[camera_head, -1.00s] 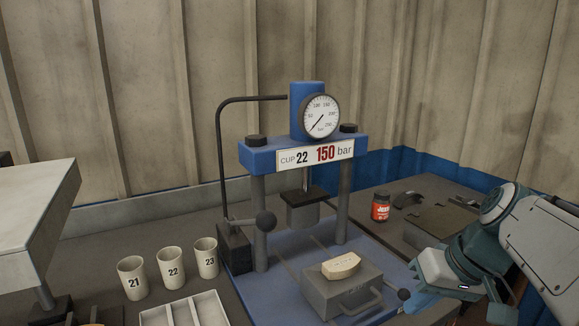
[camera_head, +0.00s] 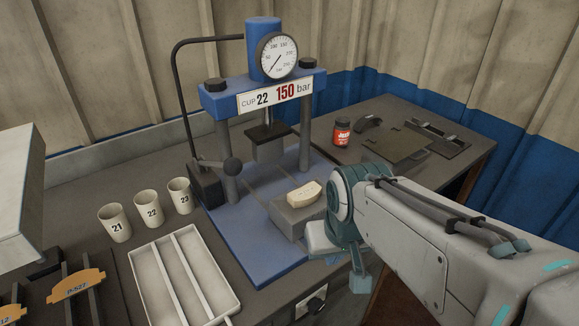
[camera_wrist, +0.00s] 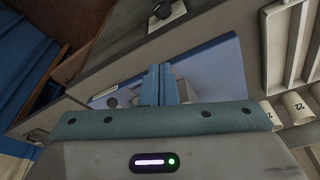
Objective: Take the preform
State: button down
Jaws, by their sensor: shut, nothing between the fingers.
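The preform (camera_head: 304,194), a small cream curved block, lies on top of the grey mould block (camera_head: 292,219) at the front of the blue press (camera_head: 262,94). My gripper, in the wrist view (camera_wrist: 161,72), has its two blue fingers together with nothing between them, pointing at the blue press base. In the head view my arm comes in from the right and the hand is just right of the mould block, apart from the preform. I cannot make out the preform in the wrist view.
Cups 21 (camera_head: 116,224), 22 (camera_head: 148,209) and 23 (camera_head: 180,196) stand left of the press. A pale divided tray (camera_head: 153,281) lies in front of them. The press columns flank the ram.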

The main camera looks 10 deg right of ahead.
aim_at(305, 194)
jog(key=k, duration=1)
jog(key=z, duration=1.55)
jog(key=i, duration=1.2)
jog(key=u, duration=2.35)
jog(key=i, duration=0.5)
